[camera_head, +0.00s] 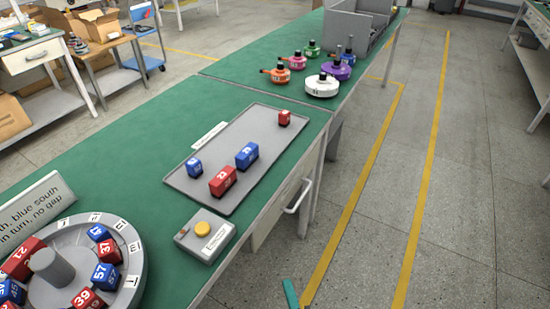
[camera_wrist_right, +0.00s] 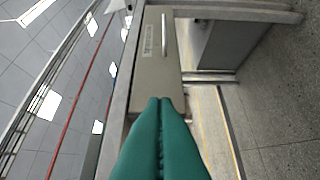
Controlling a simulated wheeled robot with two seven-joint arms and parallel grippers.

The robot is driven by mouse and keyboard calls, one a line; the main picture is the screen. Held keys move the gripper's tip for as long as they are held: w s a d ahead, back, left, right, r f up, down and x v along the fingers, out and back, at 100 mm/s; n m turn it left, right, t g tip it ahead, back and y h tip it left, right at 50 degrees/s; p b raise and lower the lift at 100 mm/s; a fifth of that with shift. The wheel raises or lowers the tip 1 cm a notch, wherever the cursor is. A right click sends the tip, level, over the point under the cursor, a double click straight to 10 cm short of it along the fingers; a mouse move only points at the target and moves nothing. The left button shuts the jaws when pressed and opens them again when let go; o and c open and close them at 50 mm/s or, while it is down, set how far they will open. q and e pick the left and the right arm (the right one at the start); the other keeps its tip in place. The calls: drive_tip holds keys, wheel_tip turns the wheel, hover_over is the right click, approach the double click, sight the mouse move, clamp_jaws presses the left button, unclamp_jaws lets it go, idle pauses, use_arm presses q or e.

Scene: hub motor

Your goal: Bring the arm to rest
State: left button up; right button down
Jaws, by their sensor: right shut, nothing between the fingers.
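My right gripper (camera_head: 290,293) shows in the head view only as a green finger at the bottom edge, over the floor to the right of the green workbench (camera_head: 120,165). In the right wrist view its two green fingers (camera_wrist_right: 162,104) lie pressed together with nothing between them. Beyond the fingertips there is a grey drawer front (camera_wrist_right: 155,70) with a pale handle (camera_wrist_right: 165,35). The rest of the right arm is out of the head view. My left gripper is not in view.
On the bench are a grey tray (camera_head: 265,130) with red and blue numbered blocks, a box with a yellow button (camera_head: 203,229), and a round fixture (camera_head: 132,265) holding more blocks. A drawer handle (camera_head: 298,197) juts from the bench side. Floor to the right is clear.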

drive_tip(key=shift+f, duration=0.1)
drive_tip(key=s+d+f+n+g+p, duration=0.25)
drive_tip(key=s+f+n+g, duration=0.2)
drive_tip(key=f, duration=0.55)
drive_tip(key=s+d+f+n+g+p, duration=0.1)
drive_tip(key=s+d+f+n+g, duration=0.2)
drive_tip(key=f+n, duration=0.5)
drive_tip(key=s+d+f+n+g+h, duration=0.1)
drive_tip(key=s+d+f+n+g, duration=0.1)
drive_tip(key=s, duration=0.5)
drive_tip(key=s+d+f+n+g+h+p, duration=0.1)
drive_tip(key=s+d+f+g, duration=0.3)
drive_tip(key=s+d+f, duration=0.2)
drive_tip(key=s+d+f+n+g+h+p, duration=0.1)
drive_tip(key=s+d+f+n+g, duration=0.1)
drive_tip(key=s+f, duration=0.5)
drive_tip(key=shift+s+d+n+g, duration=0.35)
drive_tip(key=shift+s+d+g, duration=0.25)
drive_tip(key=shift+d, duration=0.55)
